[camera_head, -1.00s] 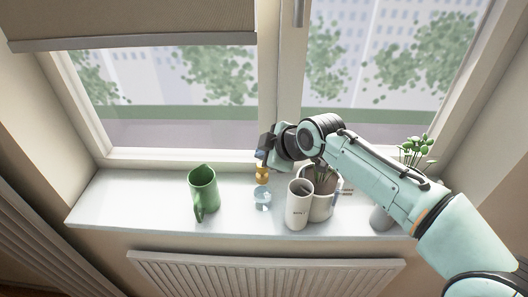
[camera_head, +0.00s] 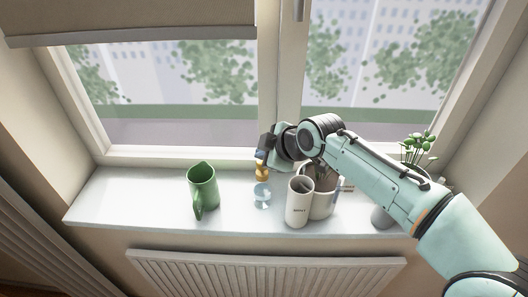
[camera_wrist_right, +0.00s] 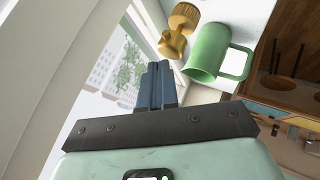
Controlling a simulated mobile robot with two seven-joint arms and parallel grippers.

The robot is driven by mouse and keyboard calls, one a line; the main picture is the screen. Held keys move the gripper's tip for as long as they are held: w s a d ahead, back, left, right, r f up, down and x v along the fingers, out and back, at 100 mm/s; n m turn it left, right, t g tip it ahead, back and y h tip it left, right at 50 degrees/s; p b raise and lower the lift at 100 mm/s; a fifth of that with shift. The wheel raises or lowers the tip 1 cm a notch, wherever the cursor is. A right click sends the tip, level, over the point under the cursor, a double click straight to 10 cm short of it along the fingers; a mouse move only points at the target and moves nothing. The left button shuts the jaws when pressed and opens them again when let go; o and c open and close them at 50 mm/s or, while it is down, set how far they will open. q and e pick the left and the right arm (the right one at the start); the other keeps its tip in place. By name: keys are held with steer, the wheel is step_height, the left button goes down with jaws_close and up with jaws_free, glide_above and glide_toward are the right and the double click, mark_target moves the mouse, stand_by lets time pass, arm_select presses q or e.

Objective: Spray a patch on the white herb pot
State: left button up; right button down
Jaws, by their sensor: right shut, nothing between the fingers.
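An off-white pot (camera_head: 322,207) stands on the sill, partly behind a white lettered cup (camera_head: 298,208) and under my right forearm. Dark stems show in it; the arm hides its top. A grey pot with a leafy green plant (camera_head: 417,150) stands further right, also partly behind my arm. I cannot tell for sure which is the white herb pot. My right gripper (camera_head: 261,153) is shut and empty, above the back of the sill near the window. Its fingers show pressed together in the right wrist view (camera_wrist_right: 158,68).
A green jug (camera_head: 203,187) stands left on the sill. The window pane is close behind. The sill's left end is clear; a radiator (camera_head: 265,275) is below.

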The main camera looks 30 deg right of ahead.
arm_select(q)
steer(key=shift+s+f+b, duration=0.1)
steer(key=shift+f+b, duration=0.4)
arm_select(e)
steer(key=shift+f, duration=0.6)
steer(key=shift+r, duration=0.1)
arm_select(q)
steer(key=shift+w+r+p, duration=0.25)
steer(key=shift+r+p, duration=0.65)
steer(key=shift+p, duration=0.05)
arm_select(e)
steer(key=shift+r, duration=1.1)
steer(key=shift+r+p, duration=0.35)
steer(key=shift+r, duration=0.15)
arm_select(q)
steer(key=r+p, duration=0.1)
steer(key=w+r+p, duration=0.1)
steer(key=r, duration=0.1)
steer(key=r+p, duration=0.1)
steer(key=shift+w+r+p, duration=0.35)
steer(key=shift+w+r, duration=0.05)
arm_select(e)
step_height(320, 180, up, 5)
steer(key=shift+r, duration=0.1)
